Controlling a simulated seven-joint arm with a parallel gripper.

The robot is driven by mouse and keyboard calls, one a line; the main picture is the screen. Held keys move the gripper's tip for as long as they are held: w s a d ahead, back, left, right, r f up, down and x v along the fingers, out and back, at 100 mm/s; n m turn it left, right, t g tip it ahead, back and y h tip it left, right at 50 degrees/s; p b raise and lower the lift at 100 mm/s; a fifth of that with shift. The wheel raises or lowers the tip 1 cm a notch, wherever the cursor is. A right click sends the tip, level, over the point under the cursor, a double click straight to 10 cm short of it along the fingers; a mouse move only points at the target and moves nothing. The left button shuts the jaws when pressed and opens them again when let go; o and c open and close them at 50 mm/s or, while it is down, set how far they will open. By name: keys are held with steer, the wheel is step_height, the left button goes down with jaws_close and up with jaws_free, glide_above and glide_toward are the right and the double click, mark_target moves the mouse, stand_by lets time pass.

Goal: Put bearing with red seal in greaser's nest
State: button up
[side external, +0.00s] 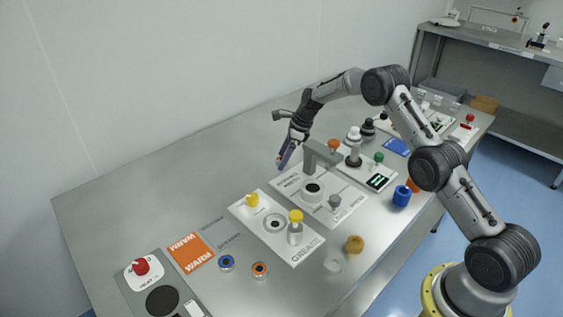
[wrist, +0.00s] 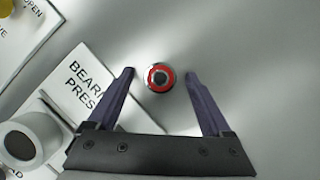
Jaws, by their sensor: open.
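The bearing with the red seal (wrist: 159,77) lies on the bare metal table in the wrist view, with a red ring around a dark centre. My gripper (wrist: 160,74) is open, its two fingertips on either side of the bearing with a gap at each side. In the side view my gripper (side external: 283,161) points down behind the bearing press, and I cannot make out the red bearing there. The greaser (side external: 305,252) is a white plate marked GREASE, with a round, dark-centred nest (side external: 274,223), a yellow knob (side external: 252,200) and a yellow-capped bottle (side external: 295,230).
The bearing press (side external: 313,190) stands beside my gripper; its plate (wrist: 90,75) shows in the wrist view. A blue-ringed bearing (side external: 226,262) and an orange-ringed bearing (side external: 260,269) lie in front of the greaser. The table behind the greaser is clear.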

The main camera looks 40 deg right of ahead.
jaws_close()
stand_by(0.4)
steer(key=shift+r, duration=0.1)
